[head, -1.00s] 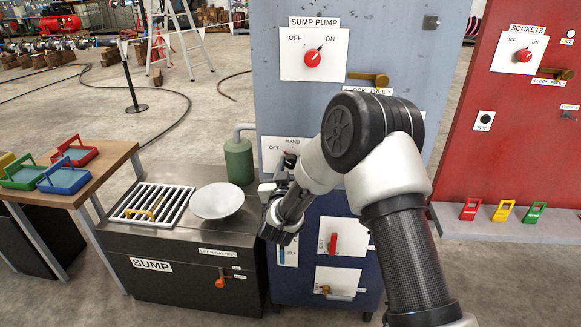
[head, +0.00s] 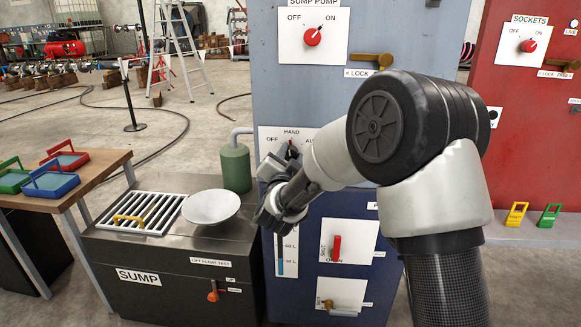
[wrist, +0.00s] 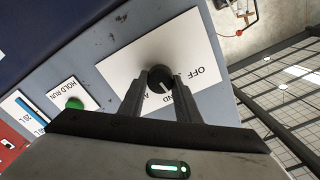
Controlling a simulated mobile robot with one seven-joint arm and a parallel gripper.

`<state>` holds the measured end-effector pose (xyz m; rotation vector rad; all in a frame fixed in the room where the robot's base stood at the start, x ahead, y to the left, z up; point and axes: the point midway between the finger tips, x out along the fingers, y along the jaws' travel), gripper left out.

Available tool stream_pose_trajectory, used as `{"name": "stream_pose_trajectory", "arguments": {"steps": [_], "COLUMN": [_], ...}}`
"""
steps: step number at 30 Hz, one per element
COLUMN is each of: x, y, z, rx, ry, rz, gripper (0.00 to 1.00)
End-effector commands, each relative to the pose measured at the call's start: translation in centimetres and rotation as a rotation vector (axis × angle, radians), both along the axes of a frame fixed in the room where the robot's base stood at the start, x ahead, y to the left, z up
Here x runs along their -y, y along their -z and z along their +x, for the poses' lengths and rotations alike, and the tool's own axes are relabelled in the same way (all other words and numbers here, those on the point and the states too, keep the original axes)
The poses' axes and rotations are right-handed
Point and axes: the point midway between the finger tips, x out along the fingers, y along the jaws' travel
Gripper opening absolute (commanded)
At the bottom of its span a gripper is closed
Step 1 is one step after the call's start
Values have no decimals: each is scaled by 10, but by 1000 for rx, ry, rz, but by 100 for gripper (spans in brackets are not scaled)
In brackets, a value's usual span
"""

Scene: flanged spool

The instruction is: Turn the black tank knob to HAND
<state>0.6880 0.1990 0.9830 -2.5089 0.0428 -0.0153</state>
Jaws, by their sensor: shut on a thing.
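The black tank knob (wrist: 158,75) is round and sits on a white plate (wrist: 118,68) lettered OFF, HAND and a partly hidden AUTO. My gripper (wrist: 161,82) has one finger on each side of the knob and is shut on it. A short white mark on the knob face points down in the wrist view, toward the partly covered HAND lettering. In the head view the knob (head: 291,150) is small and dark below the word HAND, and my gripper and wrist partly cover it and the plate.
A green HOLD RUN button (wrist: 74,103) is beside the plate. On the blue cabinet, a red SUMP PUMP knob (head: 312,37) is above and a red-handled valve (head: 336,247) below.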

Motion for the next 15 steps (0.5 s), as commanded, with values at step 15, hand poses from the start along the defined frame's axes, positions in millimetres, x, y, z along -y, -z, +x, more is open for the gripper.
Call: {"name": "stream_pose_trajectory", "arguments": {"steps": [15], "x": [0], "y": [2], "z": [0], "rx": [2], "ry": [0], "rz": [152], "gripper": [8]}}
